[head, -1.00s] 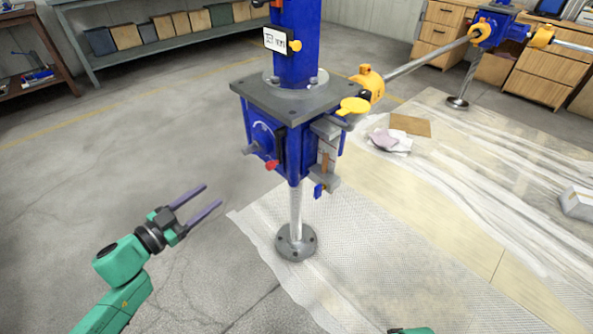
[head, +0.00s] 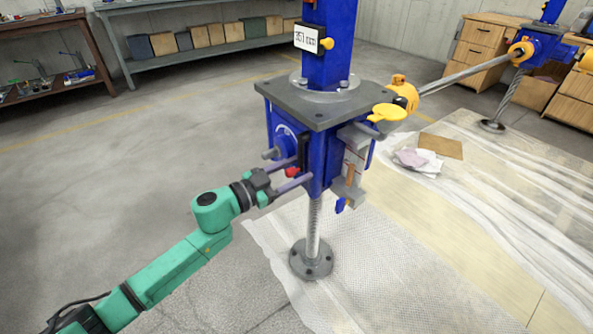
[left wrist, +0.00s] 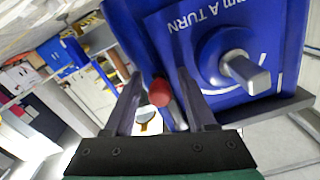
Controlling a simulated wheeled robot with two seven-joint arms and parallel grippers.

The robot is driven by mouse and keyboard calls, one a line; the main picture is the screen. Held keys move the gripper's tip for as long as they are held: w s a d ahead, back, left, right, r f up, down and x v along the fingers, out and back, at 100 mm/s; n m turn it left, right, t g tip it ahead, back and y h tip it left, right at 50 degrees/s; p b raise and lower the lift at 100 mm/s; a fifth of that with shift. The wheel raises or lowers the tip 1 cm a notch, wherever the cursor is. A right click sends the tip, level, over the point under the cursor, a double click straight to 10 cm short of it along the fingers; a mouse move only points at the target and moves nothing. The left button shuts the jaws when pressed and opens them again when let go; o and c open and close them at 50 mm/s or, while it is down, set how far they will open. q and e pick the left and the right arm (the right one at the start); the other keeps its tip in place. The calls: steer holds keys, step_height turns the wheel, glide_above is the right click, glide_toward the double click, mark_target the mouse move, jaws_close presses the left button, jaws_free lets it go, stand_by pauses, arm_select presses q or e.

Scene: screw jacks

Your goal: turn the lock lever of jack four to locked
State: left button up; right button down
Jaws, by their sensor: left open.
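The blue jack housing (head: 337,140) with its grey top plate (head: 325,100) stands on a screw with a round foot (head: 311,258). A red knob (head: 292,172), seemingly the end of the lock lever, is on the housing's left side, by a dark upright bar (head: 304,148). My left gripper (head: 303,169) is open, its fingers on either side of the red knob. In the left wrist view the red knob (left wrist: 159,92) sits between the two fingers (left wrist: 159,76), with gaps showing. No jack number is readable. My right gripper is out of view.
A grey square-ended shaft (left wrist: 246,72) sticks out close beside one finger. A blue-tipped lever (head: 340,205) hangs from the housing. Floor at left is clear.

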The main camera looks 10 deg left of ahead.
arm_select(q)
steer(key=shift+w+d, duration=0.1)
steer(key=shift+w, duration=0.05)
jaws_close()
stand_by(1.4)
